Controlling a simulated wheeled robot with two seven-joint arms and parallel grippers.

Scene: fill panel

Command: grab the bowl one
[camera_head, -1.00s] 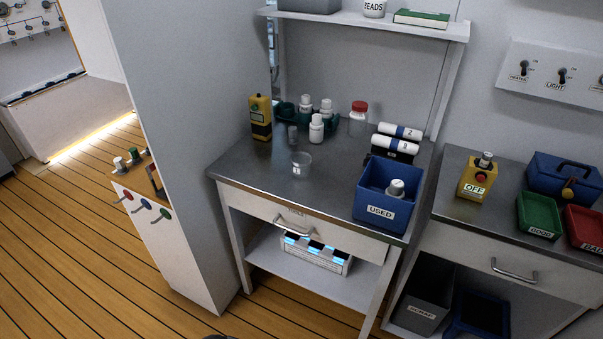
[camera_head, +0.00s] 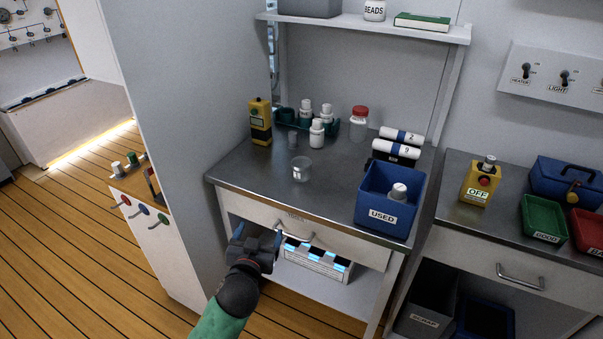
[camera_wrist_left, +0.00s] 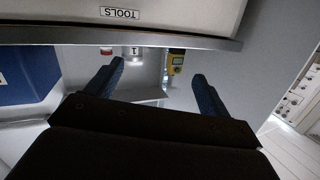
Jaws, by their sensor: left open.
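The only bowl-like thing I make out is a small clear cup (camera_head: 301,169) with a white label, standing upright near the front of the metal worktop (camera_head: 250,178). A labelled clear vessel, which looks like this cup (camera_wrist_left: 133,53), shows beyond the worktop edge in the left wrist view. My left gripper (camera_head: 258,236) is open and empty, in front of the bench and below the worktop edge, near the drawer handle (camera_head: 294,230). Its two blue fingers (camera_wrist_left: 157,88) stand apart in the wrist view. It is apart from the cup. My right gripper is not in view.
A yellow device (camera_head: 260,121), several white bottles (camera_head: 316,133), a red-capped jar (camera_head: 359,123) and the blue USED bin (camera_head: 384,207) surround the cup. A tall grey panel (camera_head: 165,110) stands left.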

